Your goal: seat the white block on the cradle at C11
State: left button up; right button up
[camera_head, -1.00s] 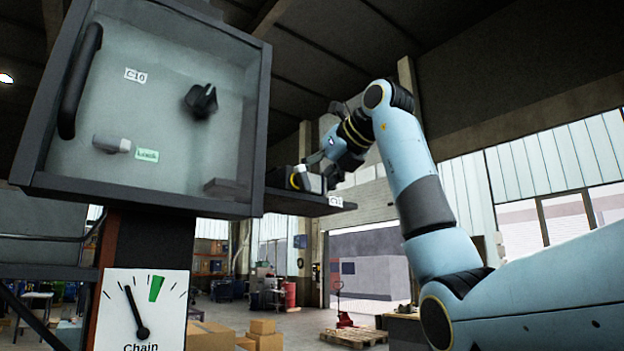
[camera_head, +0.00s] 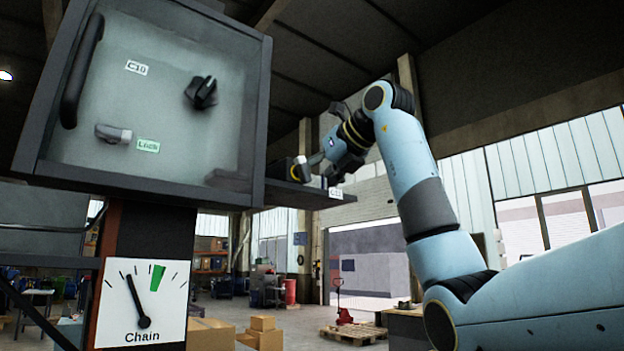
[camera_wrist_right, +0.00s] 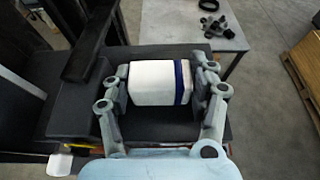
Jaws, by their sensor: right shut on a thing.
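The white block (camera_wrist_right: 155,82), with a blue band near one end, sits between the fingers of my right gripper (camera_wrist_right: 160,76) in the right wrist view. The fingers are shut on its two ends. In the head view my right gripper (camera_head: 322,165) is at the dark shelf with the C11 label (camera_head: 335,192), and a small pale part of the block (camera_head: 303,168) shows there. The dark shelf top (camera_wrist_right: 80,112) lies below the block in the wrist view. The cradle is not clearly distinguishable, and I cannot tell whether the block touches it. My left gripper is not in view.
A glass-fronted cabinet marked C10 (camera_head: 137,68), with knobs and a handle (camera_head: 82,70), stands just left of the shelf. Below it is a Chain gauge (camera_head: 142,302). A grey table (camera_wrist_right: 225,38) with dark parts stands beyond the shelf in the wrist view.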

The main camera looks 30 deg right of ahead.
jog(key=o, duration=1.1)
jog(key=shift+o, duration=0.3)
jog(key=shift+w+f, duration=0.1)
jog(key=v, duration=1.2)
